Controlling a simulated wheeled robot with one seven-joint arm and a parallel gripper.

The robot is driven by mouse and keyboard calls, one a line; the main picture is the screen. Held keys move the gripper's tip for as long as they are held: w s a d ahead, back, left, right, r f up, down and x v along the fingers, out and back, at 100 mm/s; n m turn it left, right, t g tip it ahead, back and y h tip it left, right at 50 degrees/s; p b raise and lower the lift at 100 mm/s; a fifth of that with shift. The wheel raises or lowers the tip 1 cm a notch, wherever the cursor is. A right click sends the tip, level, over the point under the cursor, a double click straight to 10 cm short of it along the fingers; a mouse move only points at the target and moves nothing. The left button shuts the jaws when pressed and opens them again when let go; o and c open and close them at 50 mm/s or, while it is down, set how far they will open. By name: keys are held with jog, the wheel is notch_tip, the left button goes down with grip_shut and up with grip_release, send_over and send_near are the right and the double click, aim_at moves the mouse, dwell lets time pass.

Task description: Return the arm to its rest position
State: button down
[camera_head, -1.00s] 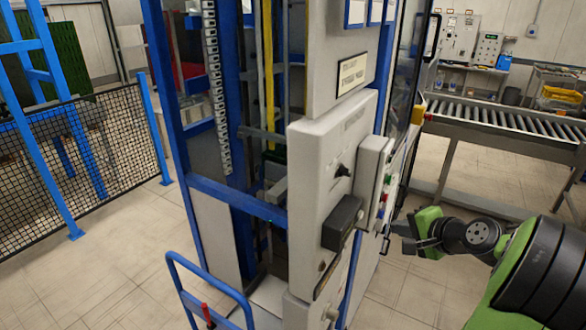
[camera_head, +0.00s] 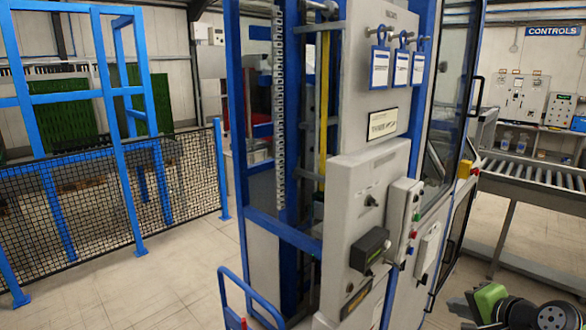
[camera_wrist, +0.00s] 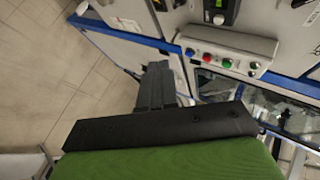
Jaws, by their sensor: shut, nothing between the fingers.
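My gripper (camera_wrist: 157,82) shows in the wrist view with its black fingers together and nothing between them. It points toward the machine's front panels and seems apart from them. In the head view my arm, with green and dark links, shows only at the bottom right corner, where the gripper (camera_head: 458,304) is partly in view. The grey and blue machine cabinet (camera_head: 365,215) stands left of it. Its button box (camera_head: 402,215) also shows in the wrist view (camera_wrist: 228,52), with coloured buttons.
A blue post frame and black mesh fence (camera_head: 85,195) stand at the left. A roller conveyor (camera_head: 545,180) runs at the right. A blue hand rail (camera_head: 248,292) stands low before the cabinet. The floor (camera_head: 165,275) between fence and cabinet is clear.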

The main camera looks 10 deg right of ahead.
jog(key=s+a+n+g+b, duration=0.3)
jog(key=a+n, duration=0.5)
jog(key=a, duration=1.1)
jog(key=s+a+f+n+g, duration=0.1)
jog(key=s+a+n, duration=0.2)
jog(key=s, duration=0.4)
jog(key=s+a+f+n+g+h, duration=0.1)
jog(key=s+a+n, duration=0.1)
jog(key=s, duration=0.5)
jog(key=shift+a+f+n, duration=0.2)
jog(key=shift+a+n, duration=0.2)
jog(key=shift+n, duration=0.5)
jog(key=shift+s, duration=0.1)
jog(key=c, duration=1.8)
grip_release()
